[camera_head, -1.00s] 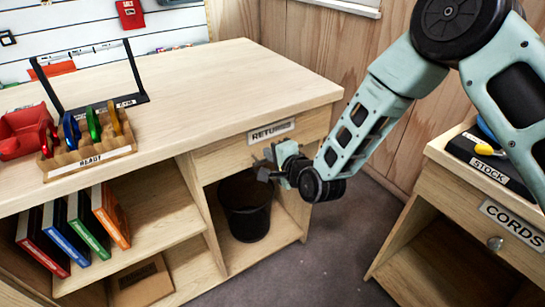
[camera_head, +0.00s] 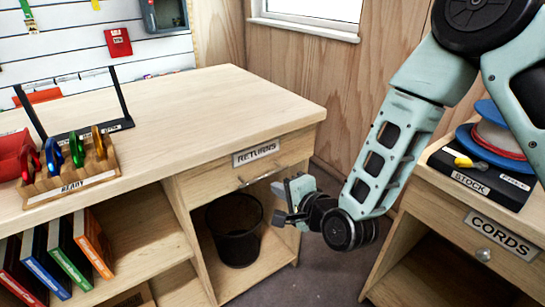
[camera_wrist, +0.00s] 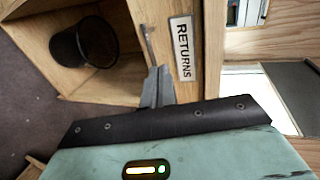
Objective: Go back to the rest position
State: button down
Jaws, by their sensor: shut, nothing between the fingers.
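My gripper (camera_head: 290,200) is shut and empty. I cannot tell from the views how wide the gap to the handle is. My arm reaches in from the upper right of the head view.
A black bin (camera_head: 234,232) stands in the shelf below the drawer. The CORDS cabinet (camera_head: 455,225) stands at right, with a STOCK tray (camera_head: 475,185) and a cord spool (camera_head: 497,138) on top. A wooden rack (camera_head: 70,180) with coloured carabiners sits on the bench (camera_head: 220,105). Floor lies between the cabinets.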

jog(key=s+d+r+n+g+h+p, duration=0.2)
jog(key=s+d+r+n+g, duration=0.2)
jog(key=s, duration=0.5)
jog(key=s+d+r+n+g+h+p, duration=0.3)
jog(key=s+d+r+n+g, duration=0.1)
jog(key=s+r+n, duration=0.4)
jog(key=s+d+r+n+g+h+p, duration=0.2)
jog(key=s+d+r+n+g, duration=0.1)
jog(key=s, duration=0.6)
notch_tip(320, 180, up, 3)
jog(key=n+g, duration=0.1)
jog(key=n, duration=0.2)
jog(key=shift+s+d+n+p, duration=0.35)
jog(key=shift+d+n+p, duration=0.05)
jog(key=shift+f, duration=0.1)
